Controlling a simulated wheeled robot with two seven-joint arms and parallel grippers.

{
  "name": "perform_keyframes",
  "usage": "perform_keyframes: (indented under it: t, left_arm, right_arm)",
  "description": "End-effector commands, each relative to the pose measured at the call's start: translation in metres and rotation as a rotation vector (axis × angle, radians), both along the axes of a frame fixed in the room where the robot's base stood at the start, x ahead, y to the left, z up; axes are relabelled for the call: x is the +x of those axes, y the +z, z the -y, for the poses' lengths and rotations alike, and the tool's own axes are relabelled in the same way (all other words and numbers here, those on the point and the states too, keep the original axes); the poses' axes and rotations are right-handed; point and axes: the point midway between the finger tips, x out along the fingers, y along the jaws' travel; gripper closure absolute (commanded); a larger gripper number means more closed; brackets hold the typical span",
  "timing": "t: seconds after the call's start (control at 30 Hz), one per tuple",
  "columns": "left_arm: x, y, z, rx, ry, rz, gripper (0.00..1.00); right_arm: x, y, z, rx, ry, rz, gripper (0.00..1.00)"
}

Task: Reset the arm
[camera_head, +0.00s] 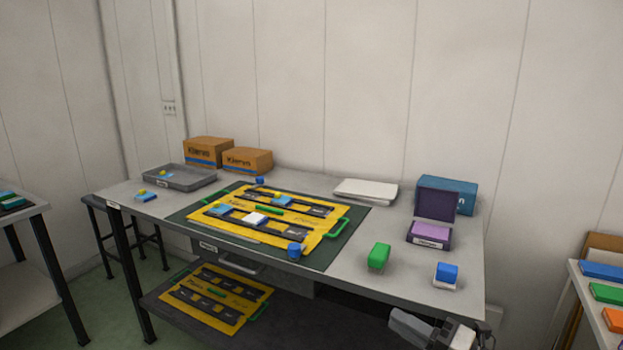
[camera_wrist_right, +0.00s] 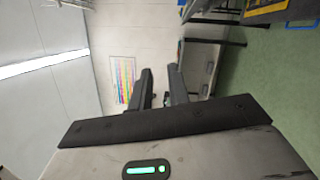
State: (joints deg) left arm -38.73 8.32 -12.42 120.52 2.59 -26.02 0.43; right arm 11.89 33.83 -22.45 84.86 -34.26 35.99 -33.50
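My right gripper (camera_head: 436,332) is at the bottom right of the head view, low by the front edge of the table (camera_head: 345,275). In the right wrist view its two dark fingers (camera_wrist_right: 160,84) stand apart with a gap between them and nothing held. Past them, that view shows a pale wall, floor and a table frame seen sideways. My left gripper is not in view.
A yellow board (camera_head: 328,222) lies on a dark green mat (camera_head: 350,232), with a blue item (camera_head: 294,250) at its front corner. A purple ink pad (camera_head: 430,234) lies open at right. Grey tray (camera_head: 205,181) and boxes (camera_head: 208,152) stand at back left. A lower shelf (camera_head: 300,318) runs beneath.

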Motion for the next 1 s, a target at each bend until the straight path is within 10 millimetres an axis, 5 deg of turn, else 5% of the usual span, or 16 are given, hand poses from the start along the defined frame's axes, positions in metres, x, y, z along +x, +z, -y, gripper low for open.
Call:
perform_keyframes:
  t: [0.1,0.3,0.5,0.67,1.0]
  left_arm:
    - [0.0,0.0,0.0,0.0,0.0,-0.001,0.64]
    - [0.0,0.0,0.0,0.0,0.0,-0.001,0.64]
    - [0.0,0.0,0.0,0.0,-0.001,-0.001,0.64]
    - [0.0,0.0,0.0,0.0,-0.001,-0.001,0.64]
    - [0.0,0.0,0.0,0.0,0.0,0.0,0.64]
  right_arm:
    - [-0.039,-0.039,-0.02,0.388,-0.186,-0.367,0.82]
    - [-0.123,-0.11,-0.024,0.955,-0.527,-1.0,0.82]
    - [-0.199,-0.147,-0.03,1.279,-0.765,-1.398,0.82]
    - [-0.219,-0.154,-0.032,1.354,-0.827,-1.496,0.82]
    - [-0.219,-0.155,-0.033,1.35,-0.827,-1.497,0.82]
